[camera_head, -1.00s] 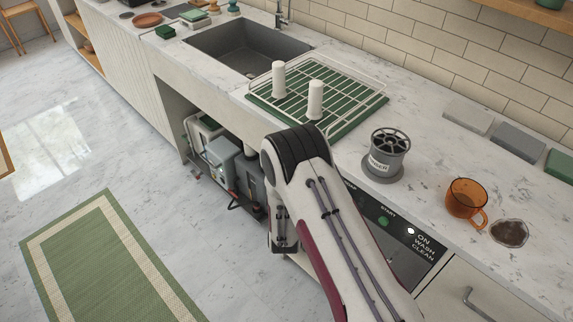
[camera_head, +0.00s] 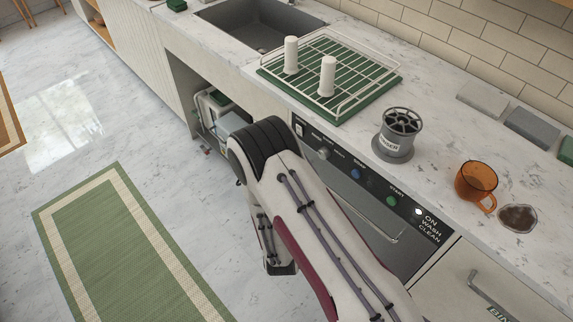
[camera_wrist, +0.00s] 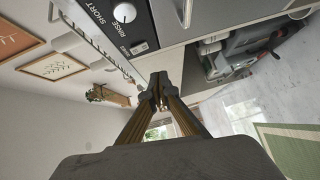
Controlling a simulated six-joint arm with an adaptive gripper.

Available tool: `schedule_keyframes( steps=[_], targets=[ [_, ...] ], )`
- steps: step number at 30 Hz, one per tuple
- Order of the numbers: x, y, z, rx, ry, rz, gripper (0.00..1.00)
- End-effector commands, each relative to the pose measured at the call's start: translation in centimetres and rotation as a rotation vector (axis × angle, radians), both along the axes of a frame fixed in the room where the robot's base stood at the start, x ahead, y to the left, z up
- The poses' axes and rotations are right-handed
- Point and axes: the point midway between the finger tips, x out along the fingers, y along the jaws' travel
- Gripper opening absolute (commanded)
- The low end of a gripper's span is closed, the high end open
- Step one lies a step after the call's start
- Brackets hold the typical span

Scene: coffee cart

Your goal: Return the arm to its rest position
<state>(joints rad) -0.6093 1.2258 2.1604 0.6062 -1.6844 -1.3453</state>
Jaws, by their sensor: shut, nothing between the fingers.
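My arm (camera_head: 300,215) reaches in from the bottom right of the head view, bent over the floor in front of the counter. Its bend stands before the dishwasher panel and the open bay. My gripper is not clearly seen in the head view, hidden behind or below the arm. In the wrist view my gripper (camera_wrist: 160,90) is shut and empty, its fingertips together. The fingers touch nothing that I can see.
The dishwasher front (camera_head: 365,200) is close to my arm. Open floor (camera_head: 175,170) and a green rug (camera_head: 110,245) lie left.

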Motion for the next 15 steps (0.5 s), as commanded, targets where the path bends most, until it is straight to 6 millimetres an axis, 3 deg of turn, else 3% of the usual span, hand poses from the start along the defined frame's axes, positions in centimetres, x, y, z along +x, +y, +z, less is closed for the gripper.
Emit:
schedule_keyframes(
  steps=[15],
  targets=[
    [-0.70, -0.03, -0.01, 0.000, -0.001, 0.000, 0.00]
  ],
)
